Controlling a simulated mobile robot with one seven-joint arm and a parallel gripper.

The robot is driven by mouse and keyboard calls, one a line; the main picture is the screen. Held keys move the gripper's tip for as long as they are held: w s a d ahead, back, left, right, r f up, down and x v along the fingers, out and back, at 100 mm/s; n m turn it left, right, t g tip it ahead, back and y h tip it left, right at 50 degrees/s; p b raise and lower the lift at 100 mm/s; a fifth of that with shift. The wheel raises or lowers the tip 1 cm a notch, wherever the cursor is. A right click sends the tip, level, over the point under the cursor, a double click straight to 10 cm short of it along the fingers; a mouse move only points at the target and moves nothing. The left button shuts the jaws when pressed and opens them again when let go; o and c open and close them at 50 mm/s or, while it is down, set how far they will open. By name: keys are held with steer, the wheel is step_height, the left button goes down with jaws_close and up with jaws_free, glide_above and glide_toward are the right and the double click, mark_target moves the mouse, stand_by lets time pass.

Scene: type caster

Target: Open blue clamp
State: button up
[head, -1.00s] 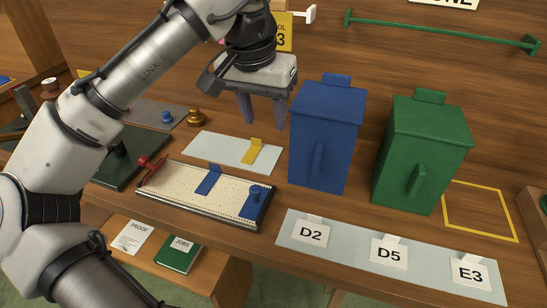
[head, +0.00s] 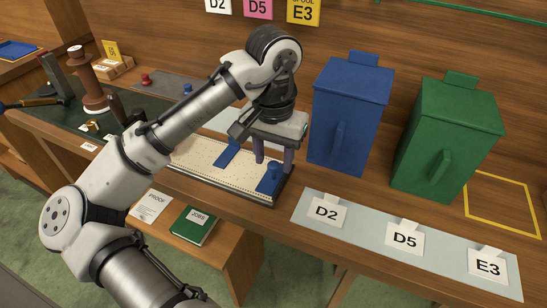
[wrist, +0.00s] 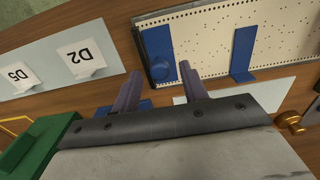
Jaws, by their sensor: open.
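The blue clamp (head: 268,188), a flat blue block with a round knob, sits at the right end of the long cream tray (head: 205,166). It also shows in the wrist view (wrist: 158,58), just beyond my fingertips. My gripper (head: 272,167) is open and empty, its fingers pointing down above and slightly behind the clamp. In the wrist view my gripper (wrist: 161,82) has its two fingers spread, with the clamp ahead of the gap between them. I cannot tell the exact height. My arm hides the tray's left end.
A blue upright bin (head: 347,115) stands close to the right of my gripper, with a green bin (head: 445,140) farther right. A blue upright piece (head: 228,155) crosses the middle of the tray. A pale strip with cards (head: 365,235) lies in front of the bins.

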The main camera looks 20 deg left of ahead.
steer(key=shift+f, duration=0.35)
steer(key=shift+c, duration=0.4)
jaws_close()
